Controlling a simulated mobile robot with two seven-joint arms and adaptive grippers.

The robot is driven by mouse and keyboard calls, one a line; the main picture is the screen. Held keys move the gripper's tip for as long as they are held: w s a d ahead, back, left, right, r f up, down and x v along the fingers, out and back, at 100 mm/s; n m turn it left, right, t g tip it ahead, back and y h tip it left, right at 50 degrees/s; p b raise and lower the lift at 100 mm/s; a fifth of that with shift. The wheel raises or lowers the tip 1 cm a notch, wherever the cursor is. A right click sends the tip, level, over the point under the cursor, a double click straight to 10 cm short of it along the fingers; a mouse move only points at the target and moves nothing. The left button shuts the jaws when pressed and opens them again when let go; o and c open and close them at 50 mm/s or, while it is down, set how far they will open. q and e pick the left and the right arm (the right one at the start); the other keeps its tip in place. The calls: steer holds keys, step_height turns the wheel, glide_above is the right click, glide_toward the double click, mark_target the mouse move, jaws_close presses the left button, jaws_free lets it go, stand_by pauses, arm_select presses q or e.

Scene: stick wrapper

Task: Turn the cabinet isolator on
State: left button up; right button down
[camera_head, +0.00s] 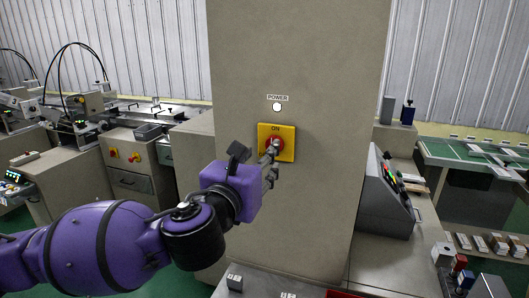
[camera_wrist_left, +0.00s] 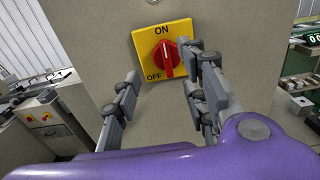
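The cabinet isolator is a red rotary knob on a yellow plate (camera_head: 289,133) marked ON at the top, with OFF at lower left. In the left wrist view the red knob (camera_wrist_left: 167,58) is in plain sight, its handle close to upright; its exact setting is hard to tell. My left gripper (camera_head: 272,151) is in front of the plate and partly covers the knob in the head view. In the wrist view its fingers (camera_wrist_left: 162,66) are apart, one left of and below the knob, one close to its right side. Contact cannot be made out. My right gripper is not in view.
The plate is on a tall grey cabinet (camera_head: 315,220). A white round lamp (camera_head: 277,107) under a POWER label is above it. A sloped control panel (camera_head: 385,200) juts out at right. Machines with a drawer (camera_head: 130,182) stand at left. The cabinet face around the plate is clear.

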arm_select(q)
steer(key=v, duration=0.2)
steer(key=shift+s+a, duration=0.15)
steer(key=shift+s, duration=0.25)
steer(key=shift+f, duration=0.1)
steer(key=s+a+f+n+g, duration=0.1)
steer(key=s+f+n+g, duration=0.15)
steer(key=f+n, duration=1.05)
steer(key=s+a+f+n+g, duration=0.2)
steer(key=f+n, duration=0.5)
steer(key=f, duration=1.1)
steer(key=s+a+f+n+g+y, duration=0.2)
steer(key=s+a+f+n, duration=0.4)
steer(key=s+f+n, duration=0.3)
steer(key=s+a+f+n+g+y, duration=0.1)
steer(key=s+a+f+n+y, duration=0.2)
steer(key=s+a+f+n, duration=0.3)
steer(key=s+f+n, duration=0.4)
steer(key=s+f, duration=0.5)
steer(key=f, duration=0.1)
steer(key=shift+s+a+f+g, duration=0.2)
steer(key=shift+s+f+g, duration=0.05)
steer(key=shift+s+g, duration=0.1)
